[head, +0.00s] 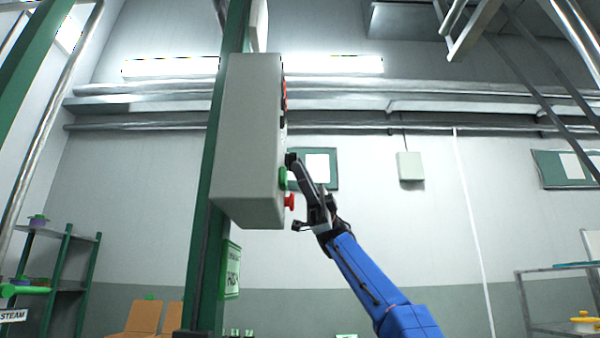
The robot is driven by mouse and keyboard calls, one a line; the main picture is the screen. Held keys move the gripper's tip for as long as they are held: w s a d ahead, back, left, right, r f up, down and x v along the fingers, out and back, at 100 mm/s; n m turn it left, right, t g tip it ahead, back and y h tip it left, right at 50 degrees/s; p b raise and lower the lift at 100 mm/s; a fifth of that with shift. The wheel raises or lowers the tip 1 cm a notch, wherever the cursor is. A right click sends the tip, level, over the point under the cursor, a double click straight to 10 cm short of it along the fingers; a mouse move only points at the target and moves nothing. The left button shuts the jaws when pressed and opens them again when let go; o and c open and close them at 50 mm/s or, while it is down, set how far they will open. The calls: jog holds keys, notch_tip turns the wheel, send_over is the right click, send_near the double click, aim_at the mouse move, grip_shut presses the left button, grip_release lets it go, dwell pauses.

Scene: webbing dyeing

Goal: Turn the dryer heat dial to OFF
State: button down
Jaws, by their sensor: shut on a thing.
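A grey control box (247,140) is mounted on a green post and is seen from its side, so its face is nearly edge-on. My gripper (293,160) reaches up from the lower right to the right-hand face of the box and is shut on a small dark part there, which looks like the heat dial. The dial's markings and pointer cannot be seen from this angle. A green button (283,179) and a red button (289,202) stick out of the same face just below my gripper.
The green post (213,200) stands behind the box, with a green-edged sign (232,270) below. Shelving (60,255) is at far left and a rack (560,268) at far right. Pipes cross the back wall. The space right of the box is open around my arm.

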jog(key=shift+s, duration=0.1)
dwell(0.6)
jog(key=c, duration=1.8)
grip_release()
jog(key=v, duration=0.7)
jog(key=shift+w, duration=0.3)
jog(key=shift+d, duration=0.15)
